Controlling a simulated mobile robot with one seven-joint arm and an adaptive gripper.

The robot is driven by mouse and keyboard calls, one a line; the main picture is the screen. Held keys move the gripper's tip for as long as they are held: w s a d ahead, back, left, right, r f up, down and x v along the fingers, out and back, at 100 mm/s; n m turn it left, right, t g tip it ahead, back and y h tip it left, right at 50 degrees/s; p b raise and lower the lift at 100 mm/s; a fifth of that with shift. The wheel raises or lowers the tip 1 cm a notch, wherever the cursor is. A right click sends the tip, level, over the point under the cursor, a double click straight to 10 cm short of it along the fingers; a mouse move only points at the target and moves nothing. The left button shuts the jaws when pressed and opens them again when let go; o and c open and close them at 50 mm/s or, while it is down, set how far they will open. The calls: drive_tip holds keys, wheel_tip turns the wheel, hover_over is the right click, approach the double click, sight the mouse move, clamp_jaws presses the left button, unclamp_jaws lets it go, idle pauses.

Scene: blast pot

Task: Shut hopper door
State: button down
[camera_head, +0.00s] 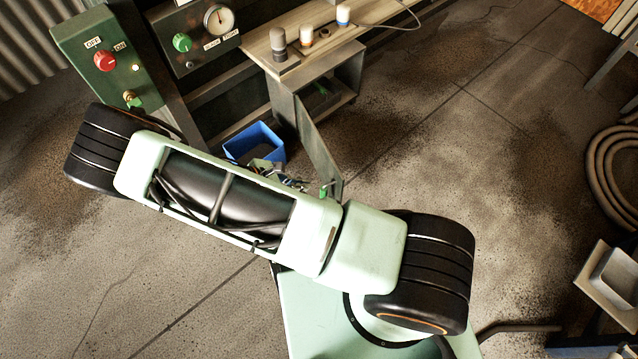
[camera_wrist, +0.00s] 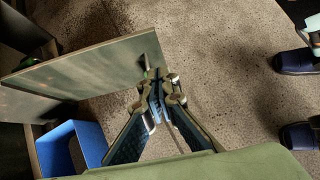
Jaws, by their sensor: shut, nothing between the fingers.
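The hopper door (camera_head: 316,147) is a flat dark green-grey panel. It stands open, swung out from the box under the bench (camera_head: 345,75). It fills the upper left of the wrist view (camera_wrist: 85,75). A small green piece (camera_head: 324,191) shows at its lower outer end. My gripper (camera_wrist: 156,78) is shut and empty, with its fingertips close to the door's free edge. I cannot tell whether they touch it. In the head view my arm hides most of the gripper.
A blue bin (camera_head: 254,142) stands on the floor beside the door, also seen at the wrist view's lower left (camera_wrist: 72,148). A green control panel (camera_head: 103,62) is at upper left. Small containers (camera_head: 307,37) stand on the bench. A coiled hose (camera_head: 612,170) lies right. Floor right of the door is clear.

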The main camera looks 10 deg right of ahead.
sight(342, 183)
drive_tip(key=b+x, duration=0.1)
drive_tip(key=x, duration=0.2)
drive_tip(key=d+r+b+x, duration=0.1)
drive_tip(key=x, duration=0.3)
drive_tip(key=b+x, duration=0.1)
drive_tip(key=x, duration=0.3)
drive_tip(key=shift+w+d+r, duration=0.2)
drive_tip(key=shift+w+d, duration=0.05)
drive_tip(key=shift+d, duration=0.5)
drive_tip(key=shift+w, duration=0.1)
